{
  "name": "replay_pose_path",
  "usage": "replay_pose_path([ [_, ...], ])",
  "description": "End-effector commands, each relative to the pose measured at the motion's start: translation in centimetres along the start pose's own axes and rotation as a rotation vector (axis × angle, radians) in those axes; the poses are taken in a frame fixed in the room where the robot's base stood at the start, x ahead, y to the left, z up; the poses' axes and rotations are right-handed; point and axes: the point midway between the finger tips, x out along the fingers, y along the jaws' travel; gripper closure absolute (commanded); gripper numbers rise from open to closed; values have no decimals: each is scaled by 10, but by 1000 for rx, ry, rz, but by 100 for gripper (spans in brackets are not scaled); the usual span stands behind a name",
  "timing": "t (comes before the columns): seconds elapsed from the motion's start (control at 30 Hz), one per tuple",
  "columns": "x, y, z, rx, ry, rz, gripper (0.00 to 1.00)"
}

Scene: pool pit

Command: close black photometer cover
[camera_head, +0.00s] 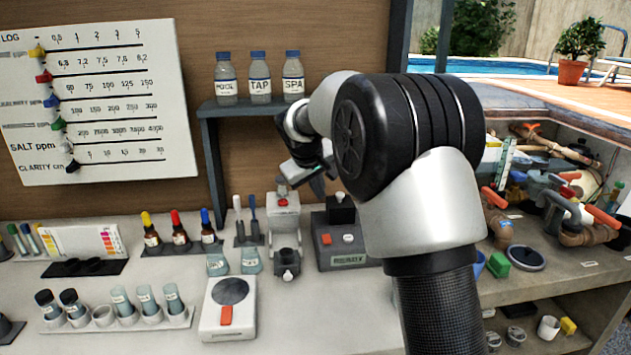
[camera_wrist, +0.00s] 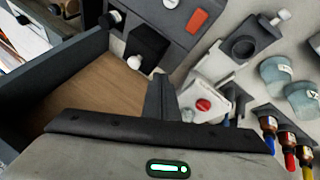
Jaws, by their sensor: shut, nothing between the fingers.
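The photometer (camera_head: 334,258) is a dark grey box on the bench, partly hidden by my arm in the head view. It has a red key and a white round button on its face. Its black cover (camera_head: 341,210) shows as a block at the back of the box; I cannot tell its exact angle. The wrist view shows the dark grey body (camera_wrist: 172,22) and a black block (camera_wrist: 147,48) with a white knob. My gripper (camera_head: 318,186) is shut and empty, above and behind the instruments. In the wrist view its fingers (camera_wrist: 161,98) point between the black block and a white device.
The white device (camera_head: 283,222) with a red button stands left of the photometer. Two blue-tinted cups (camera_head: 233,262), dropper bottles (camera_head: 180,232) and a white scale (camera_head: 228,307) are further left. A shelf (camera_head: 255,104) with three bottles is behind. Bare bench lies in front.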

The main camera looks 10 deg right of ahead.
Motion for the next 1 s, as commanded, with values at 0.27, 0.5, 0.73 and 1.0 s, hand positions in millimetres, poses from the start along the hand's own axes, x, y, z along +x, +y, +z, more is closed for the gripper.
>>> replay_pose_path([
  [0.27, 30, 25, 3, 3, -1, 0, 100],
  [0.5, 36, 32, 3, 1, 0, -1, 100],
  [0.73, 35, 32, 3, 1, 0, -1, 100],
  [1.0, 43, 72, 21, 7, -4, 2, 100],
])
